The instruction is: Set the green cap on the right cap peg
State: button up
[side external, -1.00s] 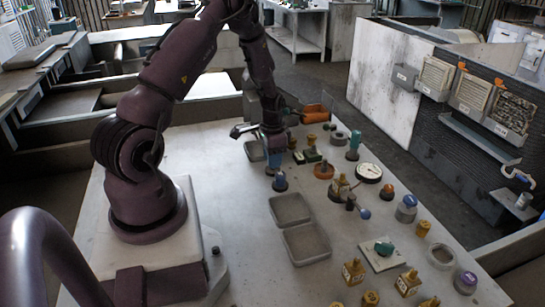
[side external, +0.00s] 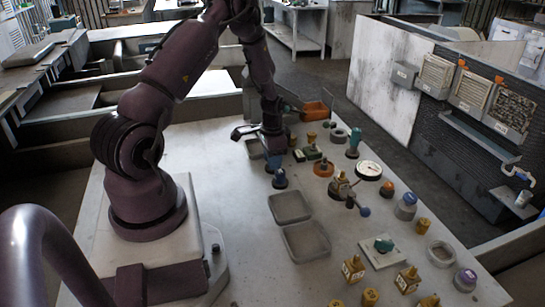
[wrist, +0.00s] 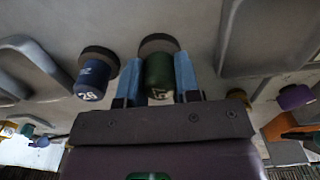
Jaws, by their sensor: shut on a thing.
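My gripper (wrist: 171,75) is shut on the green cap (wrist: 158,80), with one blue finger on each side of it in the wrist view. The cap stands end-on in front of a dark round base (wrist: 158,42); whether it is seated there or just above it, I cannot tell. A blue cap (wrist: 91,80) with white marks is on a similar dark base (wrist: 99,54) beside it. In the side view my gripper (side external: 272,158) is low over the table, just behind the blue cap (side external: 279,179). The green cap is hidden there.
Two grey trays (side external: 270,206) (side external: 284,243) lie in front of the blue cap. Another tray (side external: 252,148) is beside my gripper. Several knobs, a white dial (side external: 369,170) and an orange part (side external: 324,168) stand to the right. The table's left part is clear.

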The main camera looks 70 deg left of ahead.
jog(key=shift+f, duration=0.3)
jog(key=o, duration=1.5)
jog(key=shift+r, duration=0.15)
jog(key=shift+r, duration=3.65)
